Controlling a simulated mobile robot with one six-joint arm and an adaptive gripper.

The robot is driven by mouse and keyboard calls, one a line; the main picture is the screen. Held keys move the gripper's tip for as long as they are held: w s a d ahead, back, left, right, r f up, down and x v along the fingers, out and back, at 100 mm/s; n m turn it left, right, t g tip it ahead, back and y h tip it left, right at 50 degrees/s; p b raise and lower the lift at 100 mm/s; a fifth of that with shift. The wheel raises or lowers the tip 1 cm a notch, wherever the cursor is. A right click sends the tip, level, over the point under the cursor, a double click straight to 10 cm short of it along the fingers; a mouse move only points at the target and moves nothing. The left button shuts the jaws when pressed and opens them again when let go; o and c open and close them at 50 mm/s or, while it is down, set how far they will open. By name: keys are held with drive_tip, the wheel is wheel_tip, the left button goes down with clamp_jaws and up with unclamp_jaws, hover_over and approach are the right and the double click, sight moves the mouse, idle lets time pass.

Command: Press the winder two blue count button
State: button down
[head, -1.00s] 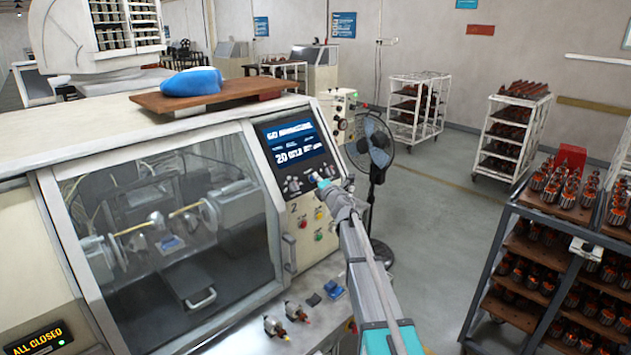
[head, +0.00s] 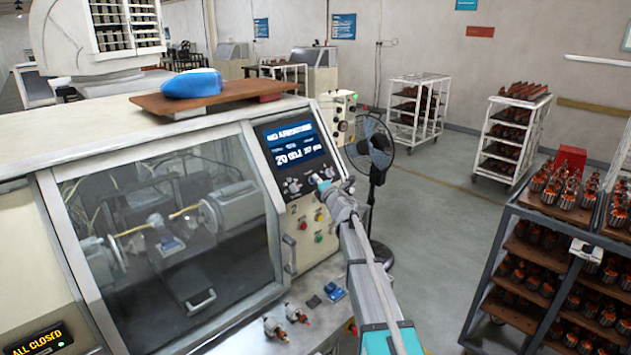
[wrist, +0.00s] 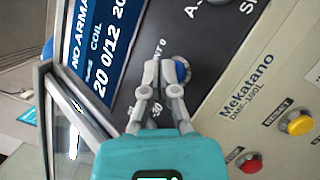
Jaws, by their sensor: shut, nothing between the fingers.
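The winder marked 2 (head: 262,221) has a slanted control panel with a screen (head: 292,143) at its right end. The wrist view shows the screen (wrist: 100,62) with "NO ARMA…" and "COIL 0/12". The round blue count button (wrist: 183,69) sits in a pale ring on the dark panel below the screen. My gripper (wrist: 163,72) is shut and empty, its fingertips right beside the button and overlapping its edge in that view. I cannot tell whether they touch it. In the head view my gripper (head: 323,182) reaches the panel's lower right and mostly hides the button.
A yellow button (wrist: 299,123) and a red button (wrist: 250,163) are on the lower cream panel. The winder's clear door (head: 180,230) is closed. A fan (head: 370,150) stands behind my arm. Armatures (head: 299,313) lie on the front ledge. A loaded rack (head: 510,245) stands at right.

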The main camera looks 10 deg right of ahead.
drive_tip(key=shift+w+a+f, duration=0.2)
drive_tip(key=shift+f, duration=0.05)
idle(0.5)
drive_tip(key=shift+s+d+r, duration=0.15)
drive_tip(key=shift+s+r, duration=0.15)
idle(0.8)
drive_tip(key=s+d+r+p, duration=0.1)
drive_tip(key=s, duration=0.1)
drive_tip(key=s+d+r+p, duration=0.2)
drive_tip(key=shift+r, duration=0.15)
idle(0.5)
drive_tip(key=shift+a, duration=0.1)
